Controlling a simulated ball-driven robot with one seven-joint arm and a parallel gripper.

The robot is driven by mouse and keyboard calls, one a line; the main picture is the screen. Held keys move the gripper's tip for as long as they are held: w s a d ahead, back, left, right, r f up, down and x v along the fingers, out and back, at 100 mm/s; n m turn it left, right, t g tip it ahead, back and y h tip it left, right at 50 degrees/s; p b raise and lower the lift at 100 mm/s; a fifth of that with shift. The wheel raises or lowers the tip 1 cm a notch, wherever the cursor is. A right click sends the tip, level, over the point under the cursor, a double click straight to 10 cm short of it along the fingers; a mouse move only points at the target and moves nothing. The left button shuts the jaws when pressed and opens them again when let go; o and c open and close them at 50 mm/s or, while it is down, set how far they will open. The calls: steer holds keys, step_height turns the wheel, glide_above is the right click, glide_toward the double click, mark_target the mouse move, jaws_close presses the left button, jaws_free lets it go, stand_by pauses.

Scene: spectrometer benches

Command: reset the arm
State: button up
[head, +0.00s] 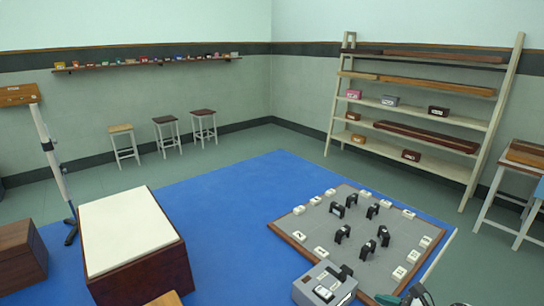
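The task names no other object.
A blue mat (215,205) covers the floor. On it lie a grey board (322,222) with several black holders and white labelled blocks, a grey instrument box (325,285) and a white-topped brown box (125,230). A shelf rack (465,125) and stools (165,130) stand by the walls.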

steer(key=s+a+f+n+g+h, duration=0.2)
steer(key=s+f+n+g, duration=0.15)
steer(key=s+n, duration=0.5)
steer(key=s+a+f+n+g+h, duration=0.2)
steer(key=s+f+n, duration=0.3)
steer(key=s, duration=0.6)
steer(key=s+r+n+g+h, duration=0.1)
steer(key=s+n, duration=0.5)
steer(key=s, duration=0.2)
steer(key=s+d+r+n+g+h, duration=0.1)
steer(key=s+r+n+g+h, duration=0.1)
steer(key=s+n, duration=0.3)
steer(key=s, duration=0.4)
steer(key=shift+d+n+h, duration=0.15)
steer(key=shift+n+h, duration=0.15)
steer(key=shift+n, duration=0.05)
